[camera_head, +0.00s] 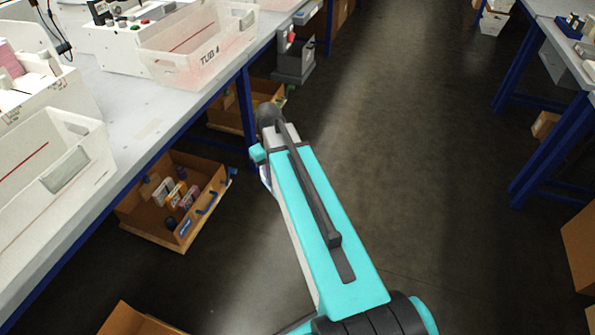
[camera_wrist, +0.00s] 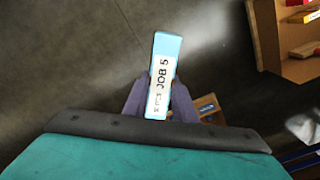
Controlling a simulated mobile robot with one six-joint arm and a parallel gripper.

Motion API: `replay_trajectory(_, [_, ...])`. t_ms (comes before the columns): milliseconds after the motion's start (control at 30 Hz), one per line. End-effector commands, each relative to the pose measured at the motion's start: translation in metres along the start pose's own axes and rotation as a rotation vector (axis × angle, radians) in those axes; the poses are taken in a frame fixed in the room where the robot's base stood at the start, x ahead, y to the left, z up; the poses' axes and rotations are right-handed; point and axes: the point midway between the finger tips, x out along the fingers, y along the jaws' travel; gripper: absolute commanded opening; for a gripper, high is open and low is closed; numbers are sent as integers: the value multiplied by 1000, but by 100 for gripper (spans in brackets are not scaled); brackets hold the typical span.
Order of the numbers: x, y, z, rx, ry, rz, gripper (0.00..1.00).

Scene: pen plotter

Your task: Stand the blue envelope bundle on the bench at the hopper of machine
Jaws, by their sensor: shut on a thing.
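A light blue bundle (camera_wrist: 170,45) with a white "JOB 5" label is between the two fingers of my gripper (camera_wrist: 158,100) in the wrist view. The gripper is shut on it, over the dark floor. In the head view my arm hides most of the gripper, and only a small bit of it shows beside the arm's far end. The bench (camera_head: 150,130) runs along the left. A white machine (camera_head: 112,45) with coloured buttons stands on its far part, and another white machine (camera_head: 30,75) stands nearer at the left edge. I cannot make out which part is a hopper.
A clear tub (camera_head: 200,50) marked "TUB 4" and another white tub (camera_head: 55,165) stand at the bench's front edge. A wooden crate (camera_head: 180,200) with small items sits below. Blue bench legs (camera_head: 248,105) border the aisle. The aisle floor (camera_head: 400,150) is clear.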

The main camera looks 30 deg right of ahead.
Motion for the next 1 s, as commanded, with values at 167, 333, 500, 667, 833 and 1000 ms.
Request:
replay_trajectory(167, [-46,-56,0,21,2,0,0])
replay_trajectory(333, [-75,-99,4,45,1,0,0])
replay_trajectory(500, [-90,-126,7,60,1,0,0])
replay_trajectory(667, [-93,-133,8,68,1,0,0])
replay_trajectory(833, [-93,-133,8,68,1,0,0])
replay_trajectory(1000, [-92,-132,8,67,1,0,0])
